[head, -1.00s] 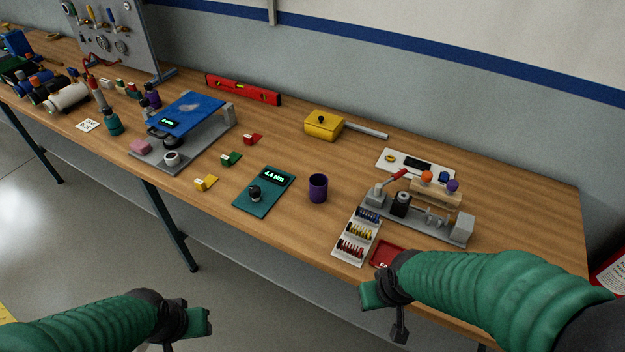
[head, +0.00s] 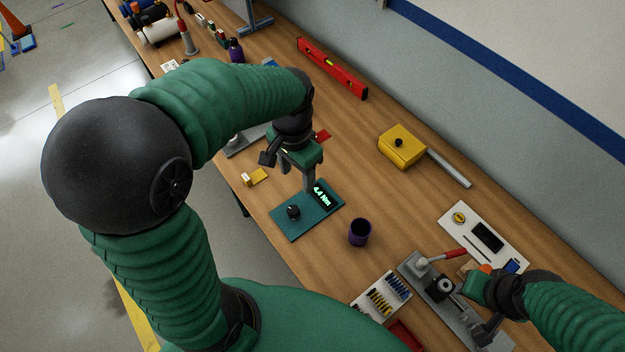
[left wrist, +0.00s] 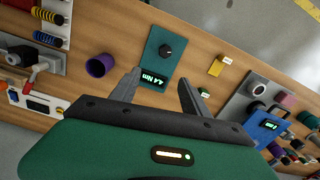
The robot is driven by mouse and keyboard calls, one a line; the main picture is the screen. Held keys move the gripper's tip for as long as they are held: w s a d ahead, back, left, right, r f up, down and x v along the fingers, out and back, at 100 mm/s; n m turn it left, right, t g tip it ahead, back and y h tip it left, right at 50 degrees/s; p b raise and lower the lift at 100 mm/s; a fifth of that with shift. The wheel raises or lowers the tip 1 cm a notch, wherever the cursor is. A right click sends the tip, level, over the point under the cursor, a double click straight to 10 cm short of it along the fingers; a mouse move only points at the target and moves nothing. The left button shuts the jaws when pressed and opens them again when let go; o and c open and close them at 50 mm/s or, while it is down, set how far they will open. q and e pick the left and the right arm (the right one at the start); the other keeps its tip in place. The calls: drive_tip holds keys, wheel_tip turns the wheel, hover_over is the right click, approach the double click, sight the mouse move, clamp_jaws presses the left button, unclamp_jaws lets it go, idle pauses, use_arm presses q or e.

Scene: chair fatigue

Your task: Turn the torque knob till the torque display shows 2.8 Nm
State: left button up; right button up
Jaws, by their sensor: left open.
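The torque unit is a flat teal plate (head: 275,220) with a black round knob (head: 293,212) and a lit display (head: 322,195). The display appears to read 4.4 Nm. The left wrist view also shows the knob (left wrist: 165,51) and the display (left wrist: 153,81). My left gripper (head: 298,180) is open and empty, above the display end of the plate. In the left wrist view its two fingers (left wrist: 160,78) are spread, with the knob beyond the tips, apart from them. My right gripper (head: 480,305) is by the grey fixture at lower right; its jaws are unclear.
A purple cup (head: 360,232) stands right of the plate. A small yellow block (head: 254,178) lies to its left. A yellow box (head: 402,147) and a red level (head: 332,68) lie toward the wall. A grey fixture (head: 428,275) and a bit tray (head: 363,303) are at lower right.

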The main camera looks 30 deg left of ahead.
use_arm(q)
wheel_tip(320, 180, down, 7)
drive_tip(key=s+a, duration=0.2)
hover_over(294, 209)
drive_tip(key=a, duration=0.1)
drive_tip(key=f, duration=0.4)
drive_tip(key=shift+s+f, duration=0.2)
drive_tip(key=shift+f, duration=0.1)
drive_tip(key=f, duration=0.1)
drive_tip(key=d+f, duration=0.1)
drive_tip(key=f, duration=0.2)
drive_tip(key=shift+w+d+f, duration=0.15)
drive_tip(key=shift+w+f, duration=0.05)
drive_tip(key=shift+w, duration=0.05)
drive_tip(key=shift+s+d+f, duration=0.1)
drive_tip(key=shift+s+f, duration=0.05)
drive_tip(key=shift+f, duration=0.1)
drive_tip(key=shift+a, duration=0.35)
drive_tip(key=shift+a+f, duration=0.15)
drive_tip(key=shift+a, duration=0.1)
drive_tip(key=c, duration=0.4)
drive_tip(key=shift+d, duration=0.35)
clamp_jaws()
use_arm(e)
drive_tip(key=shift+s+a+r, duration=0.3)
drive_tip(key=shift+s+a, duration=0.35)
drive_tip(key=shift+a, duration=0.05)
